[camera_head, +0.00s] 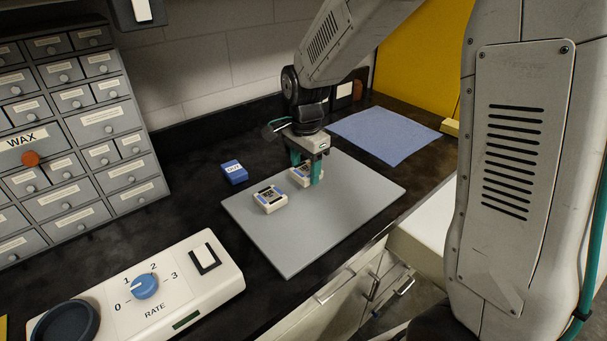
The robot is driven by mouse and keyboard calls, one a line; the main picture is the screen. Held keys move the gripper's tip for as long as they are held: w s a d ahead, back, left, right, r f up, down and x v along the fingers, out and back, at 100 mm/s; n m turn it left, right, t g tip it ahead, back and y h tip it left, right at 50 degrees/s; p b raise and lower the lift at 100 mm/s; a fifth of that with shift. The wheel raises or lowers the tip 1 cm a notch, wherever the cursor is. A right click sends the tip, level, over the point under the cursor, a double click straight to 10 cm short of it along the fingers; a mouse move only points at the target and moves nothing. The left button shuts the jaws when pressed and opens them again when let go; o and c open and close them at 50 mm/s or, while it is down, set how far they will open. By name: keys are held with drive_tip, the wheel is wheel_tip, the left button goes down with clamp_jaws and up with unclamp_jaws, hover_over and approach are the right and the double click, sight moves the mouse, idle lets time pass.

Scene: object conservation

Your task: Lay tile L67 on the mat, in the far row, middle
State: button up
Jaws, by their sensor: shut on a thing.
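The grey mat (340,218) lies flat on the dark counter, in the middle of the view. A cream tile with a dark printed top (270,198) lies on it near its left corner. My gripper (307,174) points down over the far part of the mat, its teal fingers shut on a second cream tile (300,176). The fingers partly hide this held tile, and its label is too small to read. It is at or just above the mat; I cannot tell whether it touches. It is to the right of and beyond the first tile, apart from it.
A small blue box (234,171) with a white label stands on the counter just off the mat's left side. A blue cloth (386,134) lies behind. A RATE dial panel (145,285) is at front left, a drawer cabinet (75,130) at left. The mat's near part is bare.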

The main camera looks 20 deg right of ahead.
sight(303, 166)
drive_tip(key=shift+w, duration=0.65)
drive_tip(key=shift+w+f, duration=0.2)
drive_tip(key=shift+f, duration=0.7)
drive_tip(key=shift+w+f, duration=0.15)
drive_tip(key=shift+f, duration=0.75)
drive_tip(key=shift+f, duration=0.15)
drive_tip(key=o, duration=1.1)
